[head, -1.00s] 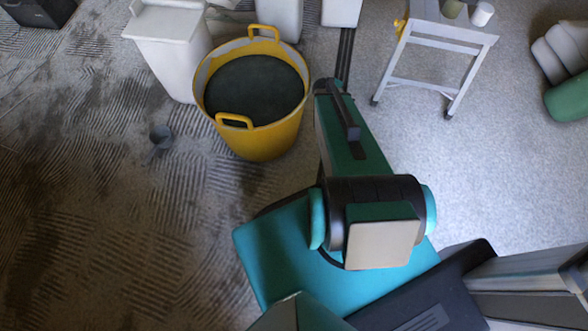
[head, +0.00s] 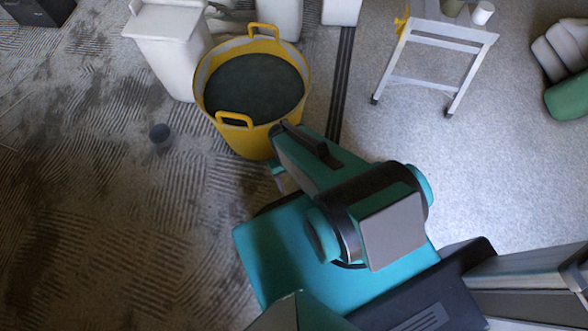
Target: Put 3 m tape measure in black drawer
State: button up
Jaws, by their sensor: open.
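I see no tape measure in the head view. No drawer that I can make out as the black one shows either. My arm is bent over my teal base, its elbow end close to the yellow tub. A small teal and grey part of it shows under the elbow, but my gripper's fingers are not visible, and I see nothing held.
A yellow tub (head: 255,137) with dark contents stands just beyond my arm. A white trolley (head: 432,88) stands at upper right. Grey floor right of centre is clear.

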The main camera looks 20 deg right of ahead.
notch_tip(320, 180, up, 16)
jog(key=s+p, duration=0.1)
jog(key=p, duration=1.4)
jog(key=shift+r+g+p, duration=0.2)
jog(key=shift+g+p, duration=0.1)
jog(key=shift+p, duration=0.1)
jog(key=shift+s, duration=0.1)
